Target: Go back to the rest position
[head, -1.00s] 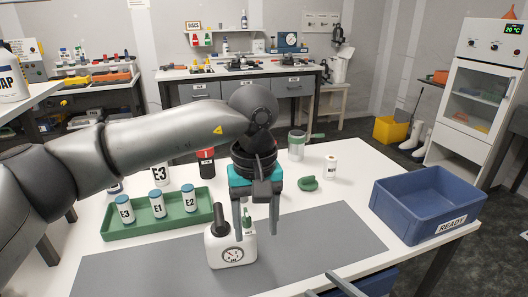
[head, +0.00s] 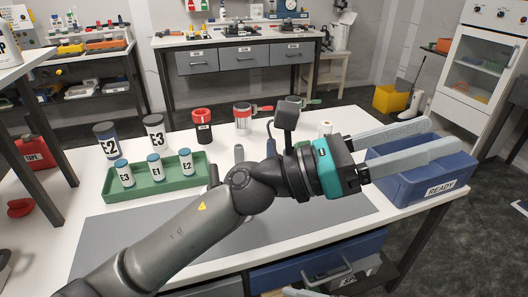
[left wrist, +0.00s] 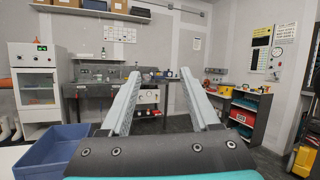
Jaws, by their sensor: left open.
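My left gripper (head: 445,136) reaches from the left arm toward the right, its two long pale fingers spread apart and empty. In the head view the fingers overlap the blue READY bin (head: 425,181); I cannot tell their height above it. In the left wrist view the gripper (left wrist: 186,72) is also open with nothing between the fingers. A pale grey piece at the bottom edge of the head view may be the tip of my right gripper (head: 300,292); its jaw state is unclear. My left arm hides much of the grey mat (head: 120,235).
A green tray (head: 122,194) holds vials E1, E2 and E3. Jars E2 (head: 106,141) and E3 (head: 154,133) stand behind it. A blue drawer (head: 290,274) is below the bench.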

